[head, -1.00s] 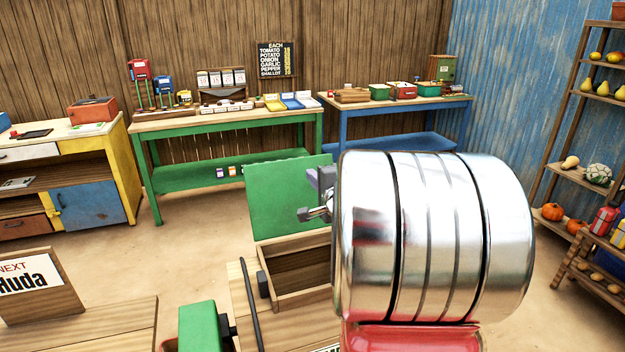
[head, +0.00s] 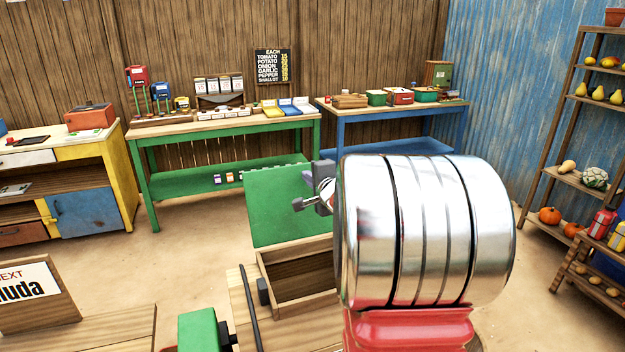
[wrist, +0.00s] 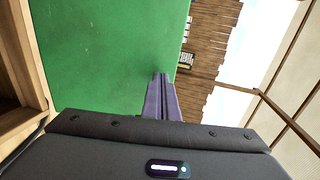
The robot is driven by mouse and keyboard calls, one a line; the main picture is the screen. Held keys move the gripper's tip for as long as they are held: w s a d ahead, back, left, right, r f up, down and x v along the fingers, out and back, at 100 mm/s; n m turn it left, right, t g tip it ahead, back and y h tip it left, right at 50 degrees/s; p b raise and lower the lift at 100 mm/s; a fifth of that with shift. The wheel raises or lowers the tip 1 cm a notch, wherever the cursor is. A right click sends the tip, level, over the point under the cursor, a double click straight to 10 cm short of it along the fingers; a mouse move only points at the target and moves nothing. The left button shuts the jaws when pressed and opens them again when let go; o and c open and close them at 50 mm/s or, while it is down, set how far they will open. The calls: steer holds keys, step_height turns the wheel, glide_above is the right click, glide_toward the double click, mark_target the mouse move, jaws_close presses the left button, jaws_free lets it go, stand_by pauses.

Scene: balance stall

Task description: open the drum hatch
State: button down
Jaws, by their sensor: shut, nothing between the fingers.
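I cannot make out a drum or its hatch in either view. The silver and red bulk of my own arm covers the lower right of the head view and hides what lies behind it. My gripper (head: 309,176) shows only partly, left of that bulk, near the right edge of an upright green panel (head: 275,215). In the wrist view my gripper (wrist: 161,76) has its purple fingers together and empty. Their tips overlap the right edge of the green panel (wrist: 105,50) in the picture; I cannot tell whether they touch it.
An open wooden box (head: 270,258) stands below the panel, with a dark rod (head: 249,305) beside it. A name sign (head: 30,295) is at lower left. A green table (head: 225,125) and a blue table (head: 395,115) stand behind, shelves (head: 575,95) at right. Floor between is clear.

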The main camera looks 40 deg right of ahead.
steer(key=r+v, duration=0.2)
steer(key=v, duration=1.1)
steer(key=shift+r, duration=0.2)
steer(key=shift+s+a, duration=0.1)
stand_by(0.6)
